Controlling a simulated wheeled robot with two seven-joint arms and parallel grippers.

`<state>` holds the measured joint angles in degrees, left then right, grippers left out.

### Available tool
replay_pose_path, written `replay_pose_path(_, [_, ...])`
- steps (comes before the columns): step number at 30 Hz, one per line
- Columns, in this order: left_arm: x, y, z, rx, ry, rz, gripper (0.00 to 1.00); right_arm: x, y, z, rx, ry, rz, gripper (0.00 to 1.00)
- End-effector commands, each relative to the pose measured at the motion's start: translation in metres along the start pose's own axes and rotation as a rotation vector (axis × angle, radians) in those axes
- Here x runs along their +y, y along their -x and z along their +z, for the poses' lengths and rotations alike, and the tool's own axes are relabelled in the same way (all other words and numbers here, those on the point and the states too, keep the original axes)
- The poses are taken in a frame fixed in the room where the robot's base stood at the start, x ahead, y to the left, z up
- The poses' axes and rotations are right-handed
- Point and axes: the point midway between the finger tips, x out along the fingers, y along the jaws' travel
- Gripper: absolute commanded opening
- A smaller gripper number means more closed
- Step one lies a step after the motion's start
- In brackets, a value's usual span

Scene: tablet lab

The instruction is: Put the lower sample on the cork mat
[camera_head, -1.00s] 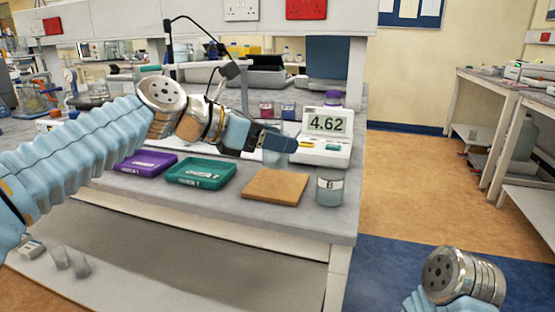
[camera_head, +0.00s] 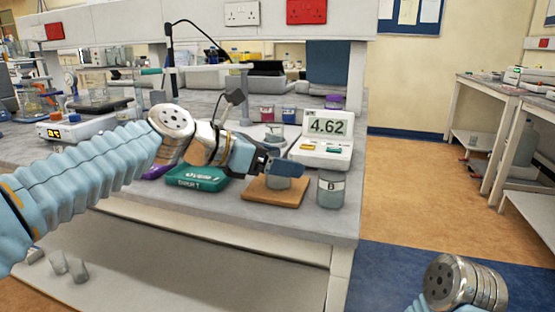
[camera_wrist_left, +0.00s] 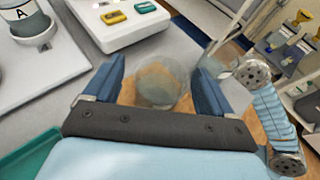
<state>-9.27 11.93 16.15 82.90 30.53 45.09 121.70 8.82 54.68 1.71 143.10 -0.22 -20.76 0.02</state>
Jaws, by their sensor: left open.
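A clear grey sample jar (camera_head: 288,181) stands on the cork mat (camera_head: 258,194), as far as I can tell resting on it. It also shows in the left wrist view (camera_wrist_left: 158,88), with cork colour through its glass. My left gripper (camera_head: 279,164) is open, its fingers on either side of this jar; contact cannot be told. A jar labelled B (camera_head: 331,190) stands on the bench right of the mat. A jar labelled A (camera_wrist_left: 33,25) stands on a grey plate in the left wrist view. My right arm shows at lower right, but its gripper fingers do not.
A white meter (camera_head: 321,152) reading 4.62 stands behind the mat. A teal tray (camera_head: 197,181) lies left of the mat, with a purple tray (camera_head: 156,172) partly hidden by my arm. The bench's front edge is close to the mat and jar B.

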Motion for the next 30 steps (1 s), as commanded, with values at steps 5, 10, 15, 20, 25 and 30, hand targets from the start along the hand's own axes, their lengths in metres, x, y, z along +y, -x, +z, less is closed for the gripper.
replay_pose_path(5, [0.0,0.001,0.003,0.0,0.0,0.0,0.84,-0.001,0.002,0.0,0.0,0.0,0.0,0.0])
replay_pose_path(10, [0.001,0.024,0.002,-0.001,0.001,0.004,0.84,0.0,0.0,0.0,0.0,0.0,0.0,0.0])
replay_pose_path(15, [0.001,0.064,0.003,-0.002,-0.001,0.005,0.84,0.0,-0.001,0.0,0.0,0.0,0.0,0.0])
replay_pose_path(20, [0.0,0.097,0.003,-0.001,0.0,0.003,0.84,0.0,0.0,0.0,0.0,0.0,0.0,0.0])
replay_pose_path(25, [0.0,0.117,0.002,0.0,0.001,0.001,0.84,0.0,0.0,0.0,0.0,0.0,0.0,0.0])
replay_pose_path(30, [0.0,0.122,0.002,0.0,0.0,0.0,0.84,0.0,0.0,0.0,0.0,0.0,0.0,0.0])
